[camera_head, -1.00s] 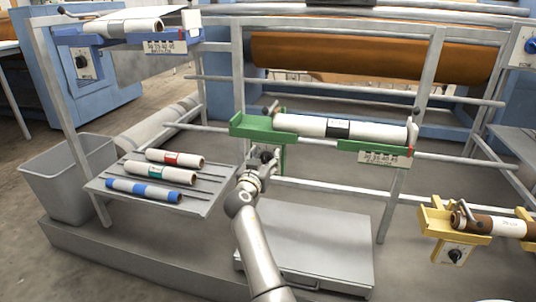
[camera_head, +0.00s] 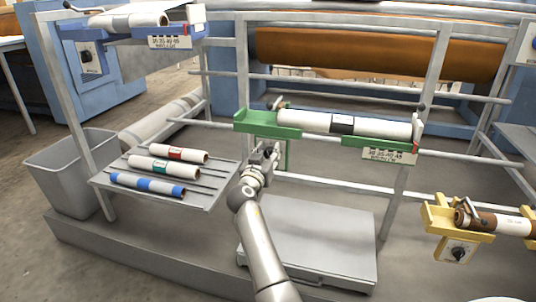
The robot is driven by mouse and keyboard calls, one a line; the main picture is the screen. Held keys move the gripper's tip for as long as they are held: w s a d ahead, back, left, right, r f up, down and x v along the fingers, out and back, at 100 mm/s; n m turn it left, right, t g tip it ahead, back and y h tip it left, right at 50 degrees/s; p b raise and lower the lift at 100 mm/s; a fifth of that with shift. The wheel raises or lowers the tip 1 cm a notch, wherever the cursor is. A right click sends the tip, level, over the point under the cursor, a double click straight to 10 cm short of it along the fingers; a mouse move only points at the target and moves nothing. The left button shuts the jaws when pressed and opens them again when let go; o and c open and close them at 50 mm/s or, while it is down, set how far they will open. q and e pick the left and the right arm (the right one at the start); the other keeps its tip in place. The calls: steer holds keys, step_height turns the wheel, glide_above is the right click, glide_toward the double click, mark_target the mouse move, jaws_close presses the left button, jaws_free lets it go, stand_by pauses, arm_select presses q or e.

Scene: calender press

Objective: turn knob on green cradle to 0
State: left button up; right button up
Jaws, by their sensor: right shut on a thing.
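The green cradle (camera_head: 268,123) sits on the metal rail frame in the middle of the view and holds a white roll (camera_head: 308,119) with a black band. Its knob is hidden behind my right gripper (camera_head: 266,150), which is at the green plate below the cradle's left end. The right gripper is shut on the knob there, though the fingers are small and partly hidden by my own wrist. The knob's pointer and scale cannot be read. My left gripper is not in view.
A tray with several banded rolls (camera_head: 148,185) stands left of my right arm, beside a grey bin (camera_head: 72,172). A blue cradle (camera_head: 120,37) is at upper left, a yellow cradle (camera_head: 440,219) at right. A grey platform (camera_head: 310,240) lies below.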

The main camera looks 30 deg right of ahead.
steer(key=shift+w+n, duration=0.1)
steer(key=shift+n, duration=1.1)
steer(key=shift+w+a+n, duration=0.1)
steer(key=shift+a+n, duration=0.05)
steer(key=shift+n, duration=1.25)
steer(key=n, duration=0.2)
steer(key=n+p, duration=0.1)
steer(key=n, duration=0.1)
steer(key=shift+w+a+f, duration=0.15)
steer(key=shift+w, duration=0.05)
steer(key=shift+n+p, duration=0.35)
steer(key=shift+n, duration=0.35)
steer(key=n+p, duration=0.1)
steer(key=n, duration=0.3)
steer(key=shift+w+a+f+p, duration=0.1)
steer(key=shift+a+f+p, duration=0.05)
steer(key=shift+f+p, duration=0.2)
steer(key=shift+n, duration=0.4)
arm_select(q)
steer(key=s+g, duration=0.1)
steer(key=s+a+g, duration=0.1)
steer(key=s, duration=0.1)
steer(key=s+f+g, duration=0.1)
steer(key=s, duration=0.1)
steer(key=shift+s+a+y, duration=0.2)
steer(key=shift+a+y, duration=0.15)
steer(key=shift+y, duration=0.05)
arm_select(e)
steer(key=shift+f, duration=0.1)
